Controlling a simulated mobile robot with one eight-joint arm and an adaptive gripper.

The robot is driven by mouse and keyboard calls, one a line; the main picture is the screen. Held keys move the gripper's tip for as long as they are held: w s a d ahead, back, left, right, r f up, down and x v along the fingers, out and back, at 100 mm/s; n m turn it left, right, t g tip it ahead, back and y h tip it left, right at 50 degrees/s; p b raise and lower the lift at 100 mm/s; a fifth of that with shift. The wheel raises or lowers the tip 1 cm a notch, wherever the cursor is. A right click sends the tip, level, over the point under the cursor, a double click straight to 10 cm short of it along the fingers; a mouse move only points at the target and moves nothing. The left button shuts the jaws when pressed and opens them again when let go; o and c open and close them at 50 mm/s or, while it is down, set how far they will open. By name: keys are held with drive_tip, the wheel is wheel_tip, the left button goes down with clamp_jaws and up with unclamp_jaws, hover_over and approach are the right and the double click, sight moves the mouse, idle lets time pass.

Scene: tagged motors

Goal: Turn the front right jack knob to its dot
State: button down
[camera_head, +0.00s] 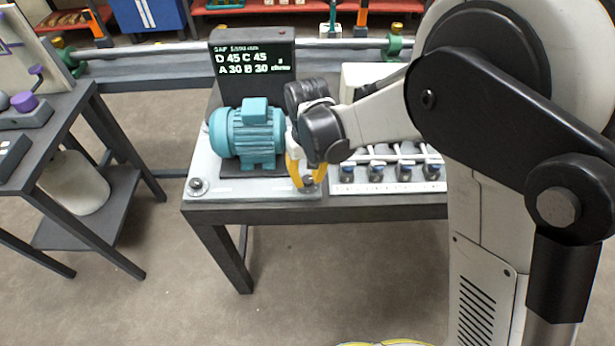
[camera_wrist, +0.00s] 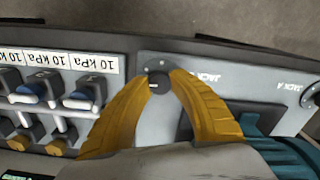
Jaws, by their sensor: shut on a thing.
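The front right jack knob (camera_wrist: 158,82) is a small dark round knob on the pale base plate (camera_wrist: 225,78). In the wrist view my gripper (camera_wrist: 160,88) has its two yellow fingers around it, touching both sides. In the head view my gripper (camera_head: 307,180) reaches down to the plate's front right corner, and its fingers mostly hide the knob. The knob's dot cannot be made out. The teal motor (camera_head: 248,133) sits on the plate, just left of my gripper.
A black display (camera_head: 252,62) behind the motor reads D 45, C 45, A 30, B 30. The front left jack knob (camera_head: 198,187) is at the plate's other front corner. Several blue-and-black valves (camera_head: 376,171) labelled 10 kPa stand close to the right of my gripper.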

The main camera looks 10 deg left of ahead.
sight(307, 179)
drive_tip(key=shift+n, duration=2.2)
drive_tip(key=c, duration=1.1)
unclamp_jaws()
wheel_tip(307, 179, up, 12)
